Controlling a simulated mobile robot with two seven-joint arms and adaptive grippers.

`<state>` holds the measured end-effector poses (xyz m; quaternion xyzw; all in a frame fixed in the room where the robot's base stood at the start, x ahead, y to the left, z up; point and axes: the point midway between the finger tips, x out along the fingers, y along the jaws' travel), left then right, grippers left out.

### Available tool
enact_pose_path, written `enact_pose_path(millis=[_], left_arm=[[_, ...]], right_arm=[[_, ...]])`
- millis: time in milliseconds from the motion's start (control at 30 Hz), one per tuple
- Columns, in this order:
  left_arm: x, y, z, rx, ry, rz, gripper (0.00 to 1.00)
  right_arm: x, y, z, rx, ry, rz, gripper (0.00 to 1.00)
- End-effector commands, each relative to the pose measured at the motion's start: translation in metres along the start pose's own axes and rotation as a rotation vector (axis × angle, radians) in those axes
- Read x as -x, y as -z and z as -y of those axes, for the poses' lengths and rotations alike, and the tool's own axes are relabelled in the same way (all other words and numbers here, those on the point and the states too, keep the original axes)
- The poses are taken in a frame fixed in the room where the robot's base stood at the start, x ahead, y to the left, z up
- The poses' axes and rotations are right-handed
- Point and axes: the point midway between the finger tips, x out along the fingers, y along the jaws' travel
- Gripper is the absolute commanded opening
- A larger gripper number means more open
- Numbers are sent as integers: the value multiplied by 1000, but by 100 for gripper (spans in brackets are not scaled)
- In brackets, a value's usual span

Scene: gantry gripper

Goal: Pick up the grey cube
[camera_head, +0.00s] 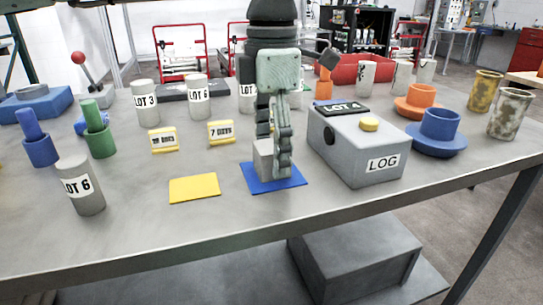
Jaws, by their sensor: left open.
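The grey cube (263,160) sits on a blue square mat (258,187) near the middle of the table. It is partly hidden behind my left gripper (284,172), which points down right in front of it. The jaws are open, with the fingers seen nearly edge-on at the right side of the cube. I cannot tell whether a finger touches the cube. My right gripper is not in the view.
A grey LOG box (361,152) with a yellow button stands just right of the mat. A yellow mat (194,188) lies to the left. Two yellow-framed counters (221,132) and several LOT cylinders (146,103) stand behind.

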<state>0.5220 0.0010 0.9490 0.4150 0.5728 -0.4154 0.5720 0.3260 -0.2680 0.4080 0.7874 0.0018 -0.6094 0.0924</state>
Motion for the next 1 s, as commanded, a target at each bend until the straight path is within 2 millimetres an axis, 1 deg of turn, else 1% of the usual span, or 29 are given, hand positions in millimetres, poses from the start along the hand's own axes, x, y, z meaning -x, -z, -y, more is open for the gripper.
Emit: enact_pose_path(millis=[100, 300, 333, 867, 1000], left_arm=[[-8, 0, 0, 0, 0, 2, 67], [-9, 0, 0, 0, -1, 1, 67], [-9, 0, 0, 0, -1, 1, 66], [-8, 0, 0, 0, -1, 2, 0], [-8, 0, 0, 0, -1, 2, 0]], right_arm=[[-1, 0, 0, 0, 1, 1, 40], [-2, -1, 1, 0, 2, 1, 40], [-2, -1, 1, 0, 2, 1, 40], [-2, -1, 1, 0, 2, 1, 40], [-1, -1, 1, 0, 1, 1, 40]])
